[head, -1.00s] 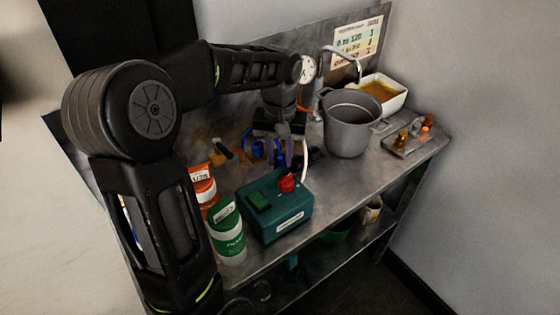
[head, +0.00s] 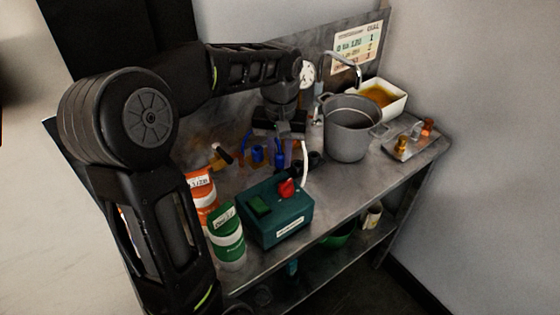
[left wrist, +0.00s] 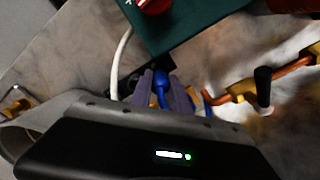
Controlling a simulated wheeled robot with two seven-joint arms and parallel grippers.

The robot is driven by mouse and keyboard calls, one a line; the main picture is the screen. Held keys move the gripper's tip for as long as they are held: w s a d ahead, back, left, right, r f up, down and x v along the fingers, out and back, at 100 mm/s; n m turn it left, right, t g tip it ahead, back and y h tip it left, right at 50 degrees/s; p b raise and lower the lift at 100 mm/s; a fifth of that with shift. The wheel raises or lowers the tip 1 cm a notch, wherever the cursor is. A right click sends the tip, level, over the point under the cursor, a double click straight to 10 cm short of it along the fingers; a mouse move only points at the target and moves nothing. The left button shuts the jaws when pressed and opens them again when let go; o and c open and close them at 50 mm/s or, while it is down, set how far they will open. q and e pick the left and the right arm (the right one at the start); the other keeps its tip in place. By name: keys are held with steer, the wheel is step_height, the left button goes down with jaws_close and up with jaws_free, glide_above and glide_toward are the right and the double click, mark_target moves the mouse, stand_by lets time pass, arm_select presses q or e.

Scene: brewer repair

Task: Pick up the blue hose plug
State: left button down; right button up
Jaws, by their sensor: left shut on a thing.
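The blue hose plug (left wrist: 160,88) sits between the two purple-grey fingers of my left gripper (left wrist: 163,94) in the left wrist view. The gripper is shut on it. In the head view my left gripper (head: 281,152) points down behind the teal box, with the blue plug (head: 280,159) low between its fingers. Whether the plug is clear of the bench cannot be told. A second blue piece (head: 257,154) stands just to its left. My right gripper is not in view.
The teal box (head: 275,212) with a red knob stands in front of the gripper. A white hose (head: 305,163) rises beside it. Orange and green canisters (head: 226,236) stand front left. A grey pot (head: 350,132) and white tray (head: 396,101) are to the right. Copper pipe (left wrist: 290,68) shows in the wrist view.

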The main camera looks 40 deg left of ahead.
mark_target(280, 154)
arm_select(q)
step_height(280, 154, up, 8)
steer(key=shift+r, duration=0.2)
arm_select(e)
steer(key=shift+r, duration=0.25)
arm_select(q)
steer(key=shift+p, duration=0.35)
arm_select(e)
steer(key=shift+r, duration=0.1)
